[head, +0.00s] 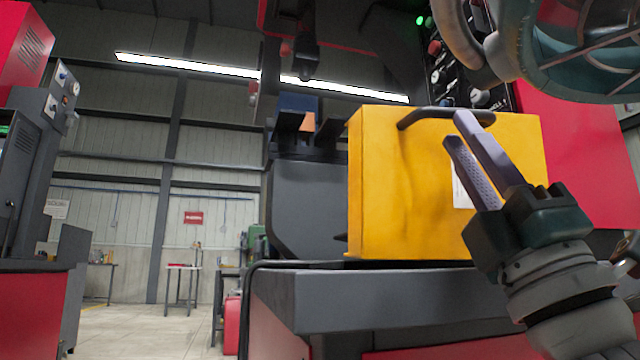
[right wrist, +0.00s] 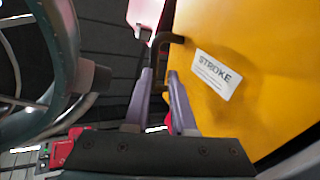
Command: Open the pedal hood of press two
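A yellow box-shaped hood (head: 400,195) with a black bar handle (head: 415,117) along its top stands on a dark grey ledge. Its lid state cannot be told. In the right wrist view the yellow hood (right wrist: 262,80) fills the right side and bears a white label reading "STROKE" (right wrist: 217,75). My right gripper (head: 457,130) reaches in from the lower right, its fingers close to the handle. In the right wrist view my right gripper (right wrist: 160,75) has its fingers apart, with the dark handle (right wrist: 172,38) running toward the gap between them. Contact is unclear. My left gripper is not in view.
A large teal ringed bowl or cage (head: 585,50) hangs close above my right gripper, at the upper right. A dark control panel (head: 450,70) stands behind the hood. The grey ledge (head: 370,297) runs below it. Open floor (head: 135,325) lies to the left.

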